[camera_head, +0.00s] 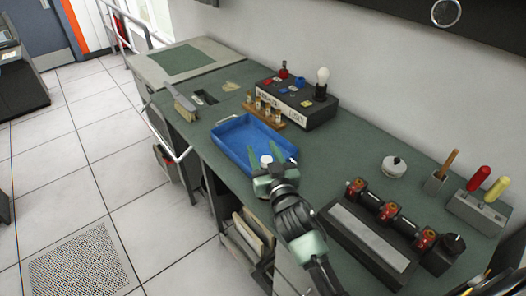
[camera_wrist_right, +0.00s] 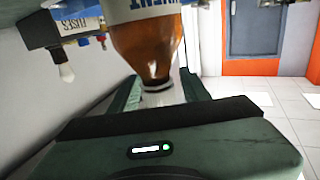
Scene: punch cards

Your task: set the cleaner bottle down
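The cleaner bottle (camera_wrist_right: 147,45) is amber with a white label with dark blue letters. It fills the top middle of the right wrist view, which is upside down, its neck towards my gripper. In the head view only its white cap (camera_head: 266,160) shows, over the near end of the blue tray (camera_head: 228,147). My left gripper is not in view.
Behind the tray stand a wooden rack (camera_head: 264,114) of small bottles and a black box (camera_head: 302,103) with a bulb. A dark device (camera_head: 368,238) with red-brown parts stands at the right. A brush (camera_head: 181,104) lies left. Green bench top between tray and device is clear.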

